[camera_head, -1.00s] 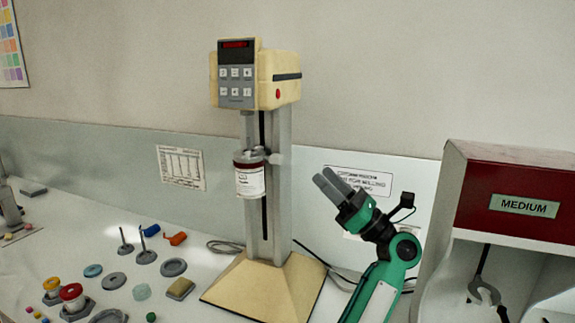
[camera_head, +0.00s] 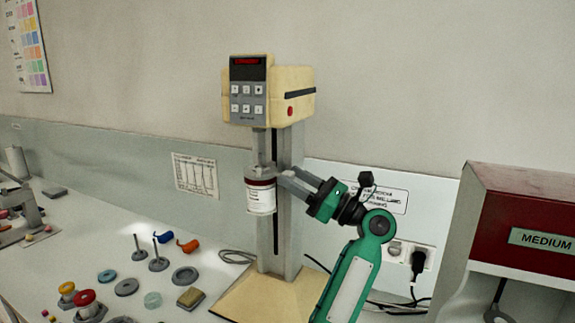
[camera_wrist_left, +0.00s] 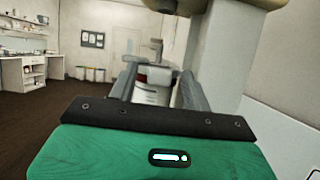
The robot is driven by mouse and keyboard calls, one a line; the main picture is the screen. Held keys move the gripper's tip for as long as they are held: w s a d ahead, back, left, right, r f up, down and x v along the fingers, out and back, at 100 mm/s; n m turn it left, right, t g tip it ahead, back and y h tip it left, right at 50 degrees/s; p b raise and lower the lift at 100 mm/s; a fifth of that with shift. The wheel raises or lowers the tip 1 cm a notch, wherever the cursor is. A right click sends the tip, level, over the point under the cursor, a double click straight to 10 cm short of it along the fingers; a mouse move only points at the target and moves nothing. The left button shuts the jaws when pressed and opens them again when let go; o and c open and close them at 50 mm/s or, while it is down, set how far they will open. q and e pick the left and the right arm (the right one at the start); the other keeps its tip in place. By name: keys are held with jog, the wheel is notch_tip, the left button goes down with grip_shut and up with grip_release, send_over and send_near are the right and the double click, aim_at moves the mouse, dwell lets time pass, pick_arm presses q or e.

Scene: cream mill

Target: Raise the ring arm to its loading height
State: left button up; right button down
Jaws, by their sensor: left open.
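The cream mill (camera_head: 305,100) stands upright on a beige base with a grey slotted column. Its ring arm (camera_head: 262,172) sits at the column below the head, with a white-labelled jar with a dark red band (camera_head: 260,197) at it. My left gripper (camera_head: 286,180) is open, its grey fingers just right of the jar and ring arm, partly covering the column. In the left wrist view the jar (camera_wrist_left: 148,95) shows between the two fingers (camera_wrist_left: 157,78). Contact cannot be told. The knob on the ring arm's right is hidden behind the fingers. My right gripper is not in view.
A red-fronted cabinet marked MEDIUM (camera_head: 520,215) stands at the right. A wall socket with a plug (camera_head: 410,257) and cables are behind my arm.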

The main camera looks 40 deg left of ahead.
pick_arm(q)
jog(key=shift+p+x, duration=0.3)
jog(key=shift+x, duration=0.7)
jog(key=shift+s+a, duration=0.1)
jog(key=shift+a, duration=0.15)
grip_shut()
jog(key=shift+r+b, duration=0.3)
jog(key=shift+r, duration=1.65)
grip_release()
